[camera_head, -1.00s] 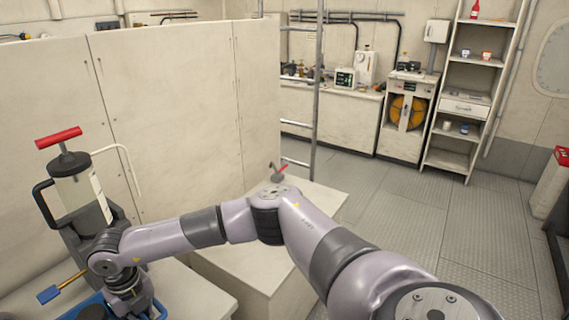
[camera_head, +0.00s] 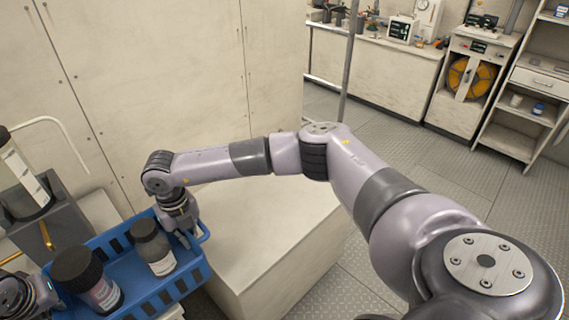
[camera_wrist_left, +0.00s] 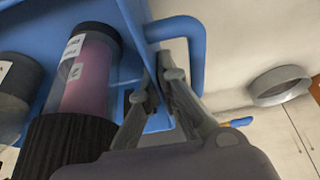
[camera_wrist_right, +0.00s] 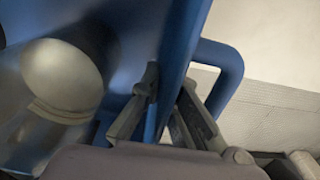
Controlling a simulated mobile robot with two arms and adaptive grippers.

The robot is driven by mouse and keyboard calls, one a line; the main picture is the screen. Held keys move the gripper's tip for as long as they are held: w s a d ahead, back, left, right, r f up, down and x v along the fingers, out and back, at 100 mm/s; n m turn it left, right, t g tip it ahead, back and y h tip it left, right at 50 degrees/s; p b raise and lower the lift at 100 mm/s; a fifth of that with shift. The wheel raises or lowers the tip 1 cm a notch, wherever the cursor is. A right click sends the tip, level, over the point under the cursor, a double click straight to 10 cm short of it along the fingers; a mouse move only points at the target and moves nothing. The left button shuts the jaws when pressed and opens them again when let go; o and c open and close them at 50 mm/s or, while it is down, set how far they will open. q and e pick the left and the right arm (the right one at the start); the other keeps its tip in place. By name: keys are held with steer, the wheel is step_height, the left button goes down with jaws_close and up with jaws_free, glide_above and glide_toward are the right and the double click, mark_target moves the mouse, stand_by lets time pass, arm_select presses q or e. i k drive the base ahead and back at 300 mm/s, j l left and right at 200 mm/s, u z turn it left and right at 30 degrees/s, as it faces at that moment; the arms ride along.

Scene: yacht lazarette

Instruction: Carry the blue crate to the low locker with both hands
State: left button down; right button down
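The blue crate (camera_head: 190,281) is at the lower left of the head view, holding two dark-lidded jars, one grey (camera_head: 152,245) and one with pinkish contents (camera_head: 97,290). My right gripper (camera_head: 184,236) is at its right end; in the right wrist view its fingers (camera_wrist_right: 160,105) pinch the crate wall beside the handle loop (camera_wrist_right: 228,72). My left gripper (camera_head: 22,300) is partly cut off at the left edge; in the left wrist view its fingers (camera_wrist_left: 160,85) close on the other end wall. A low pale box-shaped locker (camera_head: 262,240) stands just right of the crate. Whether the crate touches its support is unclear.
A tall pale panel wall (camera_head: 160,80) stands behind the low locker. A grey device (camera_head: 45,230) stands left of the crate. Metal floor (camera_head: 440,170) is open to the right, with a counter (camera_head: 375,65) and a shelf (camera_head: 525,105) at the back.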

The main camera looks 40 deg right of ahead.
mark_target(269, 209)
steer(key=l, duration=1.6)
steer(key=i+l, duration=0.1)
steer(key=l, duration=0.2)
steer(key=i+l, duration=0.1)
steer(key=l, duration=0.2)
steer(key=i+l+u, duration=0.1)
steer(key=l, duration=0.25)
